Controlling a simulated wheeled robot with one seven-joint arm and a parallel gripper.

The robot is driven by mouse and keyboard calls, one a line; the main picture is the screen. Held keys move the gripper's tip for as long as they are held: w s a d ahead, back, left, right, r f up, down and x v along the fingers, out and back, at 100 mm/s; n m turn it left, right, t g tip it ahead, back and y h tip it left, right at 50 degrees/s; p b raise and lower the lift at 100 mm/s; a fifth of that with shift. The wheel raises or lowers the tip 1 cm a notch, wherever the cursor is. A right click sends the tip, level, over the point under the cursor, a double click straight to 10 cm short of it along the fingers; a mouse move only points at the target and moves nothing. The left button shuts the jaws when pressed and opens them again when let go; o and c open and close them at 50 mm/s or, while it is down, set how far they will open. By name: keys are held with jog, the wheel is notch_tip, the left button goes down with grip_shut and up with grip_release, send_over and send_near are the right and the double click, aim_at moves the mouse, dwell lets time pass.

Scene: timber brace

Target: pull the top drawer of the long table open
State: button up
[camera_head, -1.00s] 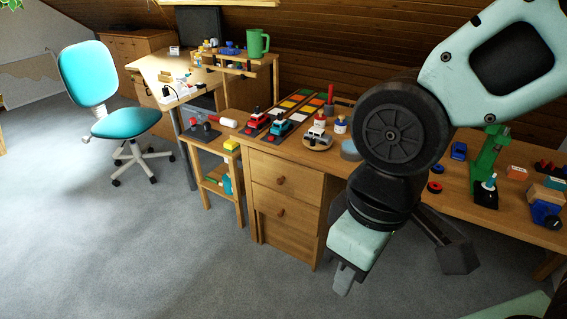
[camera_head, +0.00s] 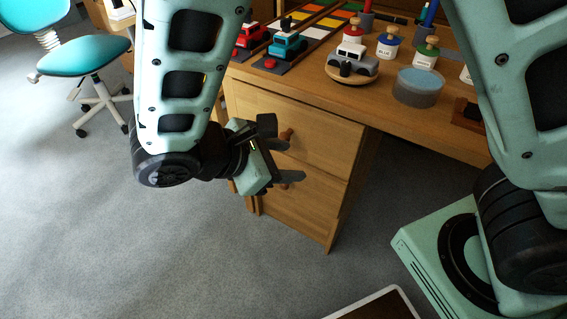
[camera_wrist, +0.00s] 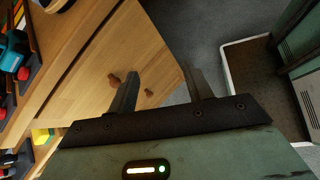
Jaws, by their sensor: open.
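The long table (camera_head: 395,105) has a wooden drawer unit under its left end. The top drawer (camera_head: 325,137) looks shut, its front flush with the unit. Its round wooden knob (camera_head: 287,134) shows just beyond my gripper (camera_head: 279,152). My gripper is open and empty in front of the unit, with one finger above the other in the head view. In the wrist view, the top knob (camera_wrist: 114,79) lies just outside the left finger of my gripper (camera_wrist: 162,88). The lower drawer's knob (camera_wrist: 149,92) shows between the fingers, farther off. I see no contact with either knob.
Toy cars (camera_head: 288,45), labelled pegs (camera_head: 388,42) and a grey round tin (camera_head: 418,87) stand on the tabletop above the drawers. A teal swivel chair (camera_head: 85,53) is at the upper left. The carpet in front of the drawers is clear.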

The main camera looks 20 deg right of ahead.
jog(key=w+a+f+n+t+h+b, duration=0.25)
jog(key=w+f+b, duration=0.2)
jog(key=f, duration=0.35)
jog(key=n+t+h+b, duration=0.2)
jog(key=n+t+b, duration=0.1)
jog(key=t+b, duration=0.3)
send_near(284, 138)
jog(key=shift+m+y, duration=0.25)
jog(key=b+x, duration=0.1)
jog(key=x, duration=0.2)
jog(key=b+x, duration=0.2)
jog(key=x, duration=0.2)
jog(key=b+x, duration=0.2)
jog(key=x, duration=0.2)
jog(key=shift+w+a+f, duration=0.1)
jog(key=shift+w+f, duration=0.1)
jog(key=shift+f, duration=0.15)
grip_shut()
